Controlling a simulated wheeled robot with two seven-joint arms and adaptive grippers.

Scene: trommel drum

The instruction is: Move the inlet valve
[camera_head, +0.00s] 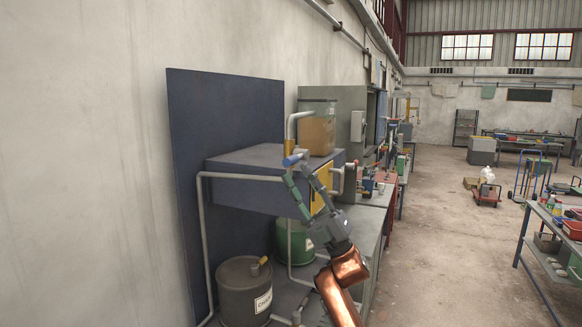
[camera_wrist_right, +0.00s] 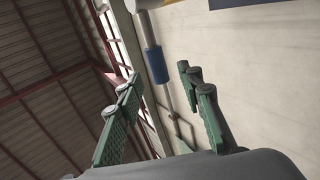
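The inlet valve appears to be the small blue handle (camera_head: 292,159) on the grey pipe with a yellow collar (camera_head: 290,145), above the dark blue box. In the right wrist view the blue handle (camera_wrist_right: 156,65) sits on its pipe, between the fingertips in the picture. My right gripper (camera_head: 299,177) reaches up from below, fingertips just under and beside the handle. Its green-padded fingers (camera_wrist_right: 158,80) are apart with a gap on both sides of the handle; I cannot tell whether the handle is in depth between them. My left gripper is not in view.
The dark blue box (camera_head: 240,165) and a tall dark panel (camera_head: 220,110) stand against the wall. A yellow panel (camera_head: 322,186) is close to my right gripper. A grey drum (camera_head: 243,292) and a green drum (camera_head: 296,243) stand below.

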